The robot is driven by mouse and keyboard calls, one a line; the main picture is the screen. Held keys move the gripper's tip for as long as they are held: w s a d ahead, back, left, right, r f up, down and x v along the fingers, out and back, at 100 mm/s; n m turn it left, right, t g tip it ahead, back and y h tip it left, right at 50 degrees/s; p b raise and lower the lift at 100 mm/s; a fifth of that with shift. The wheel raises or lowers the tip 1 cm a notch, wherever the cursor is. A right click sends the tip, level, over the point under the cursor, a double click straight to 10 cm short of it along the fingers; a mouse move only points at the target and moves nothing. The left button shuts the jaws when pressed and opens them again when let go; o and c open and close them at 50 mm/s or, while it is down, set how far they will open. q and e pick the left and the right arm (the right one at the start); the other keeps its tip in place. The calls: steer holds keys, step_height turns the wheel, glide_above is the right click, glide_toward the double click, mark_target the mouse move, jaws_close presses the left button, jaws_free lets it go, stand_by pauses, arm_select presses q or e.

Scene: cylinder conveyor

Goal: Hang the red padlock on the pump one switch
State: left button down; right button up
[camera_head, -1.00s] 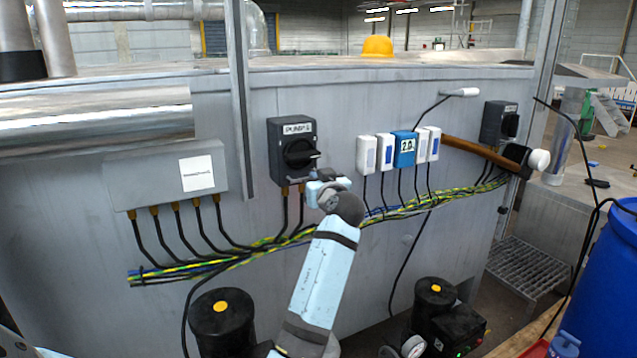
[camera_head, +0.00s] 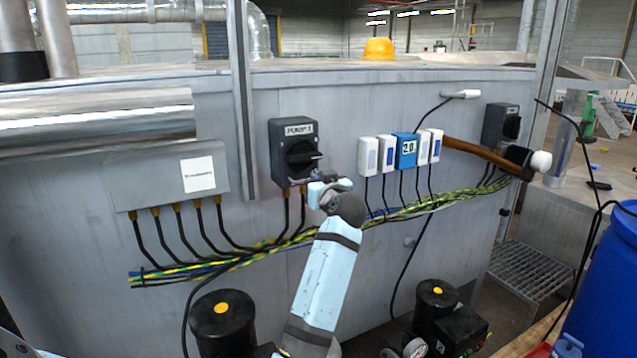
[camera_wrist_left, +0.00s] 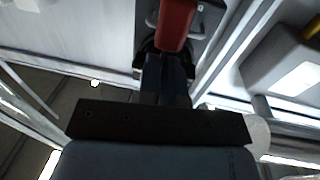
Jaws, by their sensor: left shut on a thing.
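The pump one switch (camera_head: 294,135) is a dark box with a white label and a black rotary knob, fixed to the grey metal wall. My left gripper (camera_head: 318,188) is just below and slightly right of the knob in the head view. In the left wrist view my left gripper (camera_wrist_left: 166,82) is shut on the red padlock (camera_wrist_left: 175,24), whose red body shows at the top, in front of a dark-edged grey shape. The padlock is hidden in the head view, so I cannot tell whether it touches the switch. My right gripper is not in view.
A grey junction box (camera_head: 168,180) is left of the switch. White and blue modules (camera_head: 404,150) and a brown-handled mallet (camera_head: 475,150) are to its right. Cables (camera_head: 240,256) run along the wall below. Black pumps (camera_head: 222,322) stand lower down; a blue barrel (camera_head: 605,290) is far right.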

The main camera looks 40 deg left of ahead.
arm_select(q)
steer(key=shift+w+a, duration=0.15)
steer(key=shift+a, duration=0.1)
steer(key=shift+b+x, duration=0.4)
steer(key=shift+x, duration=1.1)
steer(key=shift+s+a+r, duration=0.1)
steer(key=shift+s, duration=0.1)
